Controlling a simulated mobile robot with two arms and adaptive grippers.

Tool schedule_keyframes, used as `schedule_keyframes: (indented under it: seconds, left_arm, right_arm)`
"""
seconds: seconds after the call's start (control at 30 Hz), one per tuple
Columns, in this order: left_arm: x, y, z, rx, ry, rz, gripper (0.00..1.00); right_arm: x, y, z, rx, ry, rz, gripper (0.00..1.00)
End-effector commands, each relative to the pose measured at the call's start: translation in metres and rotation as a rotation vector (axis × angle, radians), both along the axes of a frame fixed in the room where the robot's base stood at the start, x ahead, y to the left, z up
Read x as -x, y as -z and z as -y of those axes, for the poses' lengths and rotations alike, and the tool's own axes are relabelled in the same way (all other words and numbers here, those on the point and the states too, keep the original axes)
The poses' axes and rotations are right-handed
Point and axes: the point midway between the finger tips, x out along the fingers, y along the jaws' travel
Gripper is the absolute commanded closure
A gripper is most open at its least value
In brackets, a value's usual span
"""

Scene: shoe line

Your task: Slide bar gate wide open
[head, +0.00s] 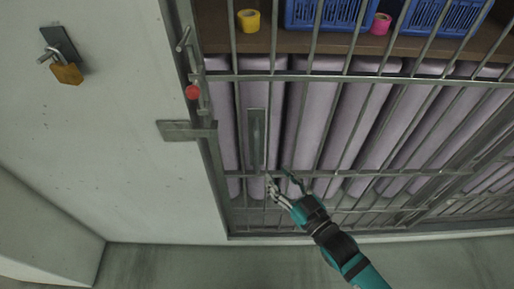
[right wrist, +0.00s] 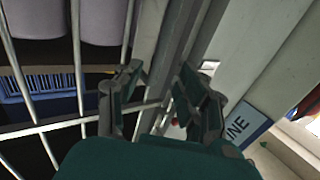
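The bar gate (head: 310,77) is a grey metal frame of upright bars that fills the middle and right of the head view. Its left edge stands at the post beside the pale wall, so it looks shut. A bolt with a red knob (head: 192,92) is at that edge. A flat upright grey handle plate (head: 257,140) sits on the bars. My right gripper (head: 280,180) is open and empty, just below the plate; I cannot tell whether it touches the bars. In the right wrist view its fingers (right wrist: 163,78) are apart, with a grey upright behind them. My left gripper is out of view.
A brass padlock (head: 67,73) hangs on the wall at the left. Behind the bars are pale purple rolls (head: 315,115) and a brown shelf (head: 290,43) with blue crates (head: 325,14), a yellow roll (head: 249,20) and a pink roll (head: 381,24). The floor in front is clear.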

Motion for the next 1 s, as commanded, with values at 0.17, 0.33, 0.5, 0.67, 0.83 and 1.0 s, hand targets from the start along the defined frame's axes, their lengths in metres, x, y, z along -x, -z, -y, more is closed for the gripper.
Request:
schedule_keyframes:
  seconds: [0.17, 0.33, 0.5, 0.67, 0.83, 1.0]
  left_arm:
    - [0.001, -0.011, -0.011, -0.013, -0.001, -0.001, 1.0]
    - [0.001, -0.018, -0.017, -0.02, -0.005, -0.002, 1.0]
    - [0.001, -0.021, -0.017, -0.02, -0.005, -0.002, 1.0]
    - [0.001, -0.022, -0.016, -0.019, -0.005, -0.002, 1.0]
    - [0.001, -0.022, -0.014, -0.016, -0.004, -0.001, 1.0]
    - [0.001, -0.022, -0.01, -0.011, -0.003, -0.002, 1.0]
  right_arm:
    - [-0.035, -0.003, -0.023, -0.001, 0.002, 0.001, 0.6]
    - [-0.063, -0.002, -0.042, 0.001, 0.001, 0.0, 0.6]
    - [-0.081, -0.001, -0.054, 0.001, 0.001, -0.001, 0.6]
    - [-0.089, 0.0, -0.059, 0.001, 0.001, -0.002, 0.6]
    - [-0.09, 0.001, -0.06, 0.001, 0.001, -0.002, 0.6]
    - [-0.09, 0.001, -0.06, 0.001, 0.001, -0.002, 0.68]
